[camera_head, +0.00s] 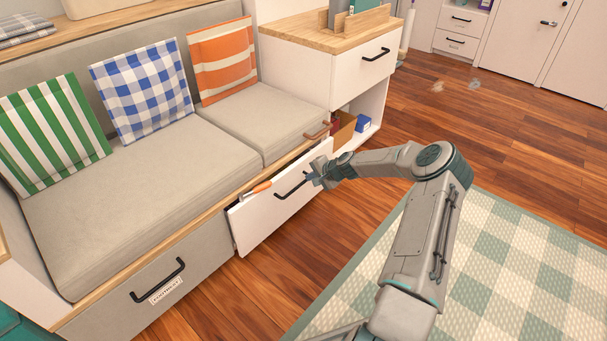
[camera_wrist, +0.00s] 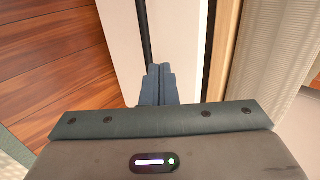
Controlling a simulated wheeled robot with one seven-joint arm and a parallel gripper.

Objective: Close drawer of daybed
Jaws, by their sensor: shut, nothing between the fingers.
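The daybed (camera_head: 120,215) has grey cushions and a light wood edge. Its white-fronted drawer (camera_head: 262,219) stands partly pulled out, with an orange item (camera_head: 257,188) showing inside. A black bar handle (camera_head: 291,187) is on the drawer front. My gripper (camera_head: 316,178) is shut and empty, near the handle's right end. In the wrist view the closed fingers (camera_wrist: 160,70) are close to the drawer front (camera_wrist: 180,35), beside the black handle (camera_wrist: 146,35). Whether they touch it I cannot tell. A dark gap lies between the drawer front and the daybed's wood edge (camera_wrist: 224,50).
A second drawer (camera_head: 140,300) with a black handle is flush at the daybed's left. A white cabinet (camera_head: 345,85) with open shelf stands at the right end. Bare wood floor (camera_head: 450,130) and a checked rug (camera_head: 500,260) lie in front.

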